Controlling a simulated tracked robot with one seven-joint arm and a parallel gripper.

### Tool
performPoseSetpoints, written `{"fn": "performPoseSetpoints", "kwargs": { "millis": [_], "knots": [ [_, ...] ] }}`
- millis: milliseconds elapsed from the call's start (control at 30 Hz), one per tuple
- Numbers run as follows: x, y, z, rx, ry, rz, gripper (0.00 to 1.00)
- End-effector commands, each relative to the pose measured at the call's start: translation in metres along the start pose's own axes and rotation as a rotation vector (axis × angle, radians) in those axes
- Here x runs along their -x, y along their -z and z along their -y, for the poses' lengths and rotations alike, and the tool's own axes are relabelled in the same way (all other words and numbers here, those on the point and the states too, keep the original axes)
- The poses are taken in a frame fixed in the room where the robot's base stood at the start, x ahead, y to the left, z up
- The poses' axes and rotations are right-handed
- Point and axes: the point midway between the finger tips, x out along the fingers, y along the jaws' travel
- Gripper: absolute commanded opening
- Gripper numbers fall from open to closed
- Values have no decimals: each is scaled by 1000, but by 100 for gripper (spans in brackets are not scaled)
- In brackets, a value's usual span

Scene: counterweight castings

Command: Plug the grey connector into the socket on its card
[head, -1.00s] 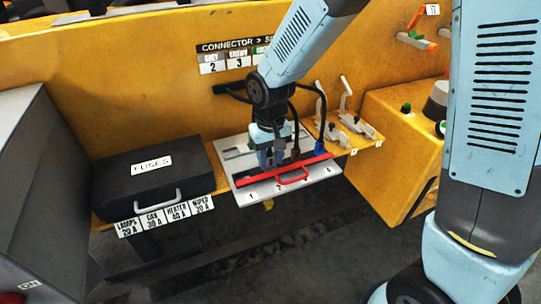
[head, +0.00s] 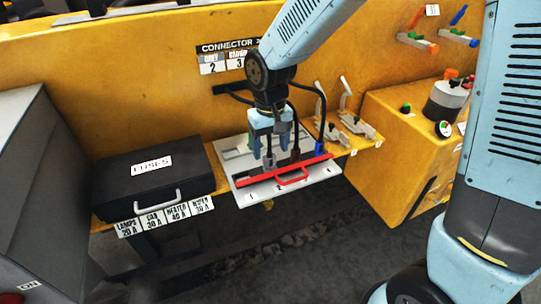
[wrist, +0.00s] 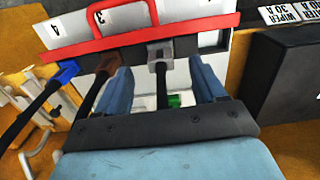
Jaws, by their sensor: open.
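The grey connector (wrist: 160,54) lies against the near side of the red bar (wrist: 125,38) in the wrist view, its dark cable running back between my fingers. My gripper (wrist: 160,84) is open; one finger is on each side of that cable, apart from it. In the head view my gripper (head: 270,152) is above the white socket board (head: 246,197), largely hiding the grey connector. The red bar hides the socket mouths, so I cannot tell how deep the connector sits. The card (head: 222,62) shows grey with 2, partly hidden by my arm.
A brown connector (wrist: 107,64) and a blue connector (wrist: 67,70) sit beside the grey one. A green part (wrist: 174,100) shows behind my fingers. The black fuse box (head: 155,180) stands left of the board. Metal levers (head: 345,110) stand to its right.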

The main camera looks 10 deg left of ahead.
Motion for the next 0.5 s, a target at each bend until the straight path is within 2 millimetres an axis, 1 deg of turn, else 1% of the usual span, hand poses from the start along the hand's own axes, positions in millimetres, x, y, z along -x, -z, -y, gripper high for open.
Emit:
{"fn": "performPoseSetpoints", "kwargs": {
  "millis": [33,100,300,400,500],
  "knots": [
    [12,0,0,-1,1,-5,70],
    [26,1,0,-1,1,-5,70],
    [63,1,0,-1,0,-4,70],
    [76,1,0,-1,1,-2,70],
    [86,0,0,-1,1,-1,70]
  ]
}}
